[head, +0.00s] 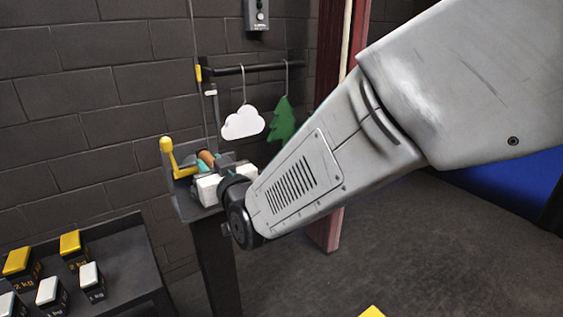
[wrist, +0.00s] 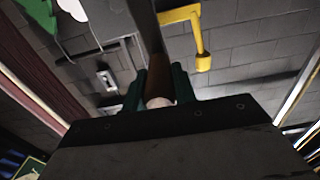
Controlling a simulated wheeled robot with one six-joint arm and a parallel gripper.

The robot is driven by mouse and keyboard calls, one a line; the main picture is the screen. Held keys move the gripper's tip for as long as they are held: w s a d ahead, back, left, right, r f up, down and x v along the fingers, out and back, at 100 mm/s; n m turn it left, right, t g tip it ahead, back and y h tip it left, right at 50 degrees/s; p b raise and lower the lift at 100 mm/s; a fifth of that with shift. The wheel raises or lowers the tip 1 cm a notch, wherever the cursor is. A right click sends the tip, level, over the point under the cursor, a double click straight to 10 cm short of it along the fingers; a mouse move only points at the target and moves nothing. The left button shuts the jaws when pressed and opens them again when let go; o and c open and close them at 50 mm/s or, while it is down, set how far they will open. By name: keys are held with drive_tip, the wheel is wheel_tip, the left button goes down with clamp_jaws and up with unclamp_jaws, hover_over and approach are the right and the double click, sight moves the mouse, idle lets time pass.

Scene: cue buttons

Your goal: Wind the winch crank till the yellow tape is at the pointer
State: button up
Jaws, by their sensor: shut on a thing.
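The winch (head: 184,200) stands on a dark post by the brick wall, with a yellow crank (head: 170,158) on its left side. The crank also shows in the wrist view (wrist: 202,50). My gripper (head: 207,164) is at the winch, its green fingers shut on a brown cylindrical grip (wrist: 157,84) with a pale end. How this grip joins the crank is hidden. A small yellow band, seemingly the yellow tape (head: 198,73), is on the thin upright line above the winch. A small pale piece, perhaps the pointer (head: 211,92), sits just below and right of it.
A white cloud (head: 243,122) and a green tree (head: 283,119) hang from a dark rail right of the winch. A dark bench (head: 125,262) with several yellow- and white-topped weights is at lower left. A red post stands behind my arm. Floor shows at lower right.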

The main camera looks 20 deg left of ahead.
drive_tip(key=w+d, duration=0.2)
drive_tip(key=w, duration=0.1)
drive_tip(key=shift+w+d, duration=0.1)
drive_tip(key=shift+d, duration=0.25)
drive_tip(key=w+d+f, duration=0.3)
drive_tip(key=shift+w+d+f, duration=0.1)
drive_tip(key=shift+w+f, duration=0.1)
drive_tip(key=shift+w, duration=0.05)
drive_tip(key=f, duration=0.1)
drive_tip(key=w+d+f, duration=0.1)
drive_tip(key=f, duration=0.1)
drive_tip(key=shift+w+d+f, duration=0.25)
drive_tip(key=o, duration=0.9)
drive_tip(key=shift+a+r, duration=0.1)
drive_tip(key=shift+o, duration=1.1)
drive_tip(key=shift+r, duration=0.15)
